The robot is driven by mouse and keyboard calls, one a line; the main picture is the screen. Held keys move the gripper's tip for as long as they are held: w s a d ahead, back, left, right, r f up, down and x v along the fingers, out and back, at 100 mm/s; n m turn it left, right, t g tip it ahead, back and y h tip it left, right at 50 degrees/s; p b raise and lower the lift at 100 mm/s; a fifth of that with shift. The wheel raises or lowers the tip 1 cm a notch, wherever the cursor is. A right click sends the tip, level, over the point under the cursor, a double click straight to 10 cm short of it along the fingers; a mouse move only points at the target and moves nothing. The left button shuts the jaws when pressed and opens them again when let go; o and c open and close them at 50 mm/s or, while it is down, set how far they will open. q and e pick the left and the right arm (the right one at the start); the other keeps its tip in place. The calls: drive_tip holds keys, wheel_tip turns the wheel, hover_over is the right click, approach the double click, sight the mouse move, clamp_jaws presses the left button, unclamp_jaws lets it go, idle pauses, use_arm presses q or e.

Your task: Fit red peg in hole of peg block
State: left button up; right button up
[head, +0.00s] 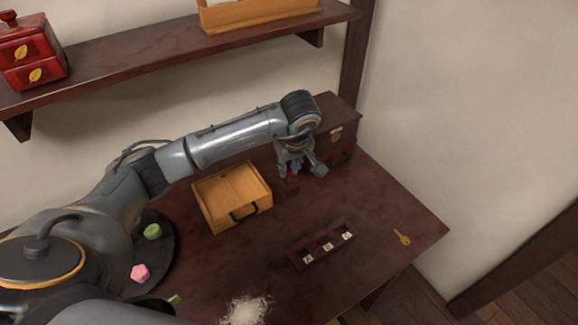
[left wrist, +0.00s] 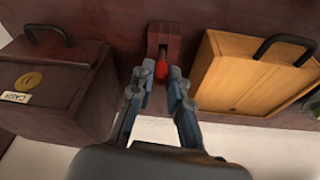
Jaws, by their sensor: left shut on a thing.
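My left gripper (left wrist: 160,92) is shut on the red peg (left wrist: 161,70), which shows as a rounded red end between its fingertips in the left wrist view. The peg block (left wrist: 166,36), dark reddish brown, stands just beyond the fingertips. The peg lies in line with the block's near part; I cannot tell whether it is in the hole. In the head view my left gripper (head: 290,172) points down at the back of the table, between the wooden box and the dark cash box, and mostly hides peg and block. My right gripper is not in view.
The wooden box (head: 225,209) and the dark cash box (head: 340,112) flank the gripper closely. A dark tray (head: 307,262) with white pieces, a brass key (head: 402,237) and a white heap (head: 246,310) lie nearer. A shelf (head: 130,67) runs along the wall above.

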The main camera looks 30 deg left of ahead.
sight(290, 173)
use_arm(q)
drive_tip(key=shift+f+b, duration=0.8)
drive_tip(key=shift+f, duration=0.2)
drive_tip(key=shift+f, duration=0.15)
drive_tip(key=shift+f, duration=0.15)
drive_tip(key=shift+f+b, duration=0.2)
drive_tip(key=shift+b, duration=0.2)
drive_tip(key=shift+f, duration=0.3)
drive_tip(key=o, duration=0.8)
drive_tip(key=shift+r, duration=0.25)
drive_tip(key=v, duration=0.7)
drive_tip(key=shift+r, duration=0.25)
